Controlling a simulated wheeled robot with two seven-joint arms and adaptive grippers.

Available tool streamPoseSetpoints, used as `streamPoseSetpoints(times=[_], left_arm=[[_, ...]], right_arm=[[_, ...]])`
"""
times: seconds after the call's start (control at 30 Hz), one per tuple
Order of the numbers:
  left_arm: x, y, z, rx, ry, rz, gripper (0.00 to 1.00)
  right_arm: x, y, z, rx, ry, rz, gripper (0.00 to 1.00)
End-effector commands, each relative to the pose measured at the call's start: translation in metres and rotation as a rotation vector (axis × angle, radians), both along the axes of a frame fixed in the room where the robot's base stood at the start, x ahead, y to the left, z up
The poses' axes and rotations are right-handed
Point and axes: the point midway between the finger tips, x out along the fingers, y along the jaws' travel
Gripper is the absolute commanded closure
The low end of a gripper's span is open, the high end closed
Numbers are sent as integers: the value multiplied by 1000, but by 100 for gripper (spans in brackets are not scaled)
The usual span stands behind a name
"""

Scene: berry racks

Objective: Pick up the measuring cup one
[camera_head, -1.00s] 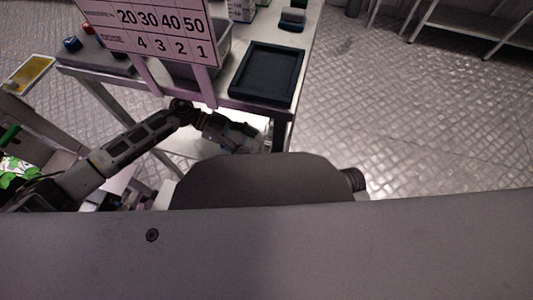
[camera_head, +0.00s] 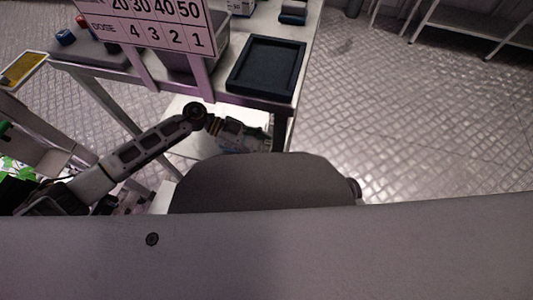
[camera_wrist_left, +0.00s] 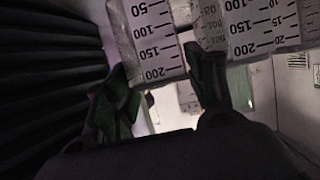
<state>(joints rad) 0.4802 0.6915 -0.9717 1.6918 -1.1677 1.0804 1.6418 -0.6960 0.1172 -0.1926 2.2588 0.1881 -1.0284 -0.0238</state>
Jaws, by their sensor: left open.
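In the left wrist view, a clear measuring cup (camera_wrist_left: 150,42) with black marks up to 200 stands beyond and between the fingertips of my left gripper (camera_wrist_left: 155,62). A second graduated cup (camera_wrist_left: 262,24) is to its right, past the right finger. Part of another marked cup shows between them. I cannot tell which is measuring cup one, or whether a finger touches a cup. My left gripper is open. In the head view, my left gripper (camera_head: 262,138) is at the table's near edge, small and partly hidden by my own body. My right gripper is not in view.
A dark tray (camera_head: 266,66) lies on the table near its right edge. A numbered sign (camera_head: 150,27) stands before a grey bin (camera_head: 190,60). In the wrist view, dark ribbed folds (camera_wrist_left: 45,75) fill the left side. Open floor (camera_head: 400,110) is at right.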

Motion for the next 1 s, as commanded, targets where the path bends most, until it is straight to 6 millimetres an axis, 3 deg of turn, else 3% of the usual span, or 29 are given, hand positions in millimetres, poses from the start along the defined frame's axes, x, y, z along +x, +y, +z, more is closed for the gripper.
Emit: streamPoseSetpoints(times=[0.43, 0.67, 1.0], left_arm=[[0, 0, 0, 0, 0, 0, 45], [0, 0, 0, 0, 0, 0, 73], [0, 0, 1, 0, 0, 0, 74]], right_arm=[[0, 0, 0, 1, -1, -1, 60], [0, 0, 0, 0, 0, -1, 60], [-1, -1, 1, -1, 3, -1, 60]])
